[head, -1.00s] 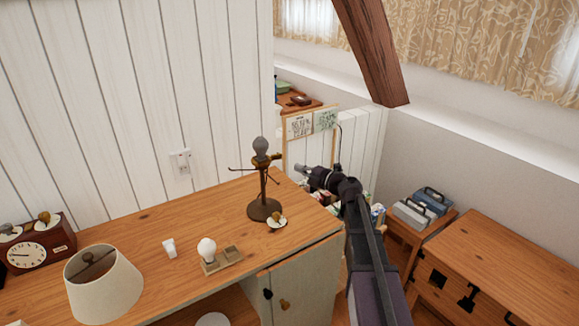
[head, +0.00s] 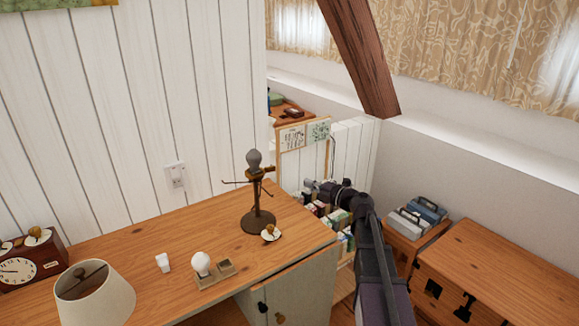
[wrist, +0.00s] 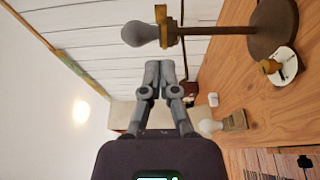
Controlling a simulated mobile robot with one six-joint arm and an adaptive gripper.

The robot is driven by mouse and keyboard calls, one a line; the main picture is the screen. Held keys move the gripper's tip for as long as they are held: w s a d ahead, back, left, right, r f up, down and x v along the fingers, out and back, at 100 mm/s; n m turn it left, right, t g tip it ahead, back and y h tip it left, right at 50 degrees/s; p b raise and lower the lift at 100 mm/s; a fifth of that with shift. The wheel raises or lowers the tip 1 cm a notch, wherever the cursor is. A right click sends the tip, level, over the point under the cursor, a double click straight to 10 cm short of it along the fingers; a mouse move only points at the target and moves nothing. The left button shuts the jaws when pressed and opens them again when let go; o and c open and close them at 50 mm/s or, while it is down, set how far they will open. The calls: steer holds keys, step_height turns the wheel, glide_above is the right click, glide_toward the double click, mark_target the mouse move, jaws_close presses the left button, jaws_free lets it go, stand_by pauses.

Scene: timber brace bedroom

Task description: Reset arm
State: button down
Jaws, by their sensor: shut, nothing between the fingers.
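My gripper (head: 312,185) is at the right of the desk in the head view, just right of a dark lamp stand (head: 258,218) and apart from it. Its fingers (wrist: 159,72) are together in the wrist view, with nothing between them. The lamp stand is upright on the desk and has a grey bulb (head: 254,160) at its top. The bulb (wrist: 142,34) and stand also show sideways in the wrist view, above and right of the fingers.
The wooden desk (head: 150,245) holds a lampshade (head: 94,295), a clock (head: 22,268), a white bulb (head: 201,262) on a small holder and a small plate (head: 270,233). A slanted timber brace (head: 358,55) stands behind my arm. A wooden cabinet (head: 510,260) is at right.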

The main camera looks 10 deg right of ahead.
steer(key=w+d+r+m+t+h+p, duration=0.1)
steer(key=d+r+m+t+h+p, duration=0.35)
steer(key=m+h, duration=0.75)
steer(key=s+d+f+m+g+h, duration=0.4)
steer(key=m+h, duration=0.1)
steer(key=m, duration=0.5)
steer(key=s+a+f+m+g+y+p, duration=0.1)
steer(key=s+a+f+g, duration=0.2)
steer(key=s, duration=0.4)
steer(key=s+a+f+m+g+y+p, duration=0.2)
steer(key=s+a+f+g, duration=0.2)
steer(key=s+a+g, duration=0.2)
steer(key=s+a+f+m+g+y+p, duration=0.1)
steer(key=s+a+f+g+y, duration=0.1)
steer(key=s, duration=0.8)
steer(key=a+f+g, duration=0.1)
steer(key=a+g, duration=0.1)
steer(key=g, duration=0.1)
steer(key=shift+s+a+f, duration=0.15)
steer(key=shift+s+a, duration=0.1)
steer(key=shift+a, duration=0.15)
